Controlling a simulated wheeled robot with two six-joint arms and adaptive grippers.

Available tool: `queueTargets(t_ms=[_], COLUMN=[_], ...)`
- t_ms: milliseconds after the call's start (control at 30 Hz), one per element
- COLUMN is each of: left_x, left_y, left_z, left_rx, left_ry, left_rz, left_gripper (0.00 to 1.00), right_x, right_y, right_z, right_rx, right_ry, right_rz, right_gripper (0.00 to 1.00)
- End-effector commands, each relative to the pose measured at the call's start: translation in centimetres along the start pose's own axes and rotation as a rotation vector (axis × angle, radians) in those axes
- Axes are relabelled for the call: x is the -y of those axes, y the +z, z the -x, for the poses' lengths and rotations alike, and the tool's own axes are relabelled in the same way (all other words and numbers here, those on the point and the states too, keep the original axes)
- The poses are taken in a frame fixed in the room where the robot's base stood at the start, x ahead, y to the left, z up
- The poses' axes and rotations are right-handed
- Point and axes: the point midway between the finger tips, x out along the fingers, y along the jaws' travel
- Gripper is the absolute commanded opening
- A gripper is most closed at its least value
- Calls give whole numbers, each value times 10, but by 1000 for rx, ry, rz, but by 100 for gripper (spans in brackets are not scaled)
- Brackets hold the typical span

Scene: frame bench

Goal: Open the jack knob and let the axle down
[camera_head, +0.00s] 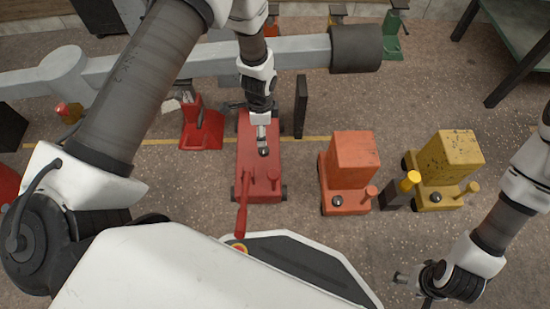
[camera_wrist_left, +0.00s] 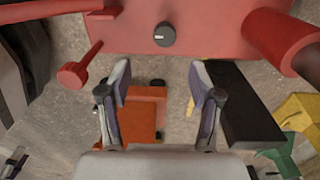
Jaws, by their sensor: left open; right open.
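The red jack (camera_head: 259,180) stands on the floor, with its long handle (camera_head: 241,217) pointing toward me. Its black knob (camera_head: 264,152) sits on top and also shows in the left wrist view (camera_wrist_left: 163,35), with a pale mark. My left gripper (camera_head: 261,132) is at the jack near this knob. In the left wrist view, its fingers (camera_wrist_left: 160,78) are open and empty, and the knob lies beyond the fingertips. The grey axle (camera_head: 300,50) with a dark end cylinder crosses above the jack. My right gripper (camera_head: 408,282) is open and empty at the lower right, away from the jack.
An orange block-like unit (camera_head: 354,150) and a yellow one (camera_head: 450,155) stand right of the jack, each with a black knob. A red stand (camera_head: 201,130) is to its left, a dark upright plate (camera_head: 301,106) to its right. Floor is free behind the orange and yellow units.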

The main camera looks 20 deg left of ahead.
Motion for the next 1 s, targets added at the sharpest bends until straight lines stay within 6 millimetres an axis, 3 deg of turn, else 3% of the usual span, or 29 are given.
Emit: queueTargets(t_ms=[33, 100, 333, 700, 967, 1000], left_x=[3, 5, 7, 8, 8, 8], left_y=[-2, -3, -4, -4, -4, -4], left_z=[-28, -34, -44, -109, -110, -110], left_rx=[-3, -6, -8, -8, -8, -8], left_ry=[-7, -13, -18, -18, -18, -18], left_rz=[0, -1, 0, 0, 0, 0], left_gripper=[64, 64, 64, 64, 64, 56], right_x=[0, 0, 0, -1, -1, -1], right_y=[0, 0, -1, -5, -6, -6], right_z=[-31, -41, -49, -90, -89, -89], right_rx=[0, -1, -3, -14, -18, -18], right_ry=[0, 0, 0, 2, 2, 2], right_rz=[0, 0, 0, -3, -1, -1], right_gripper=[62, 62, 62, 62, 62, 62])
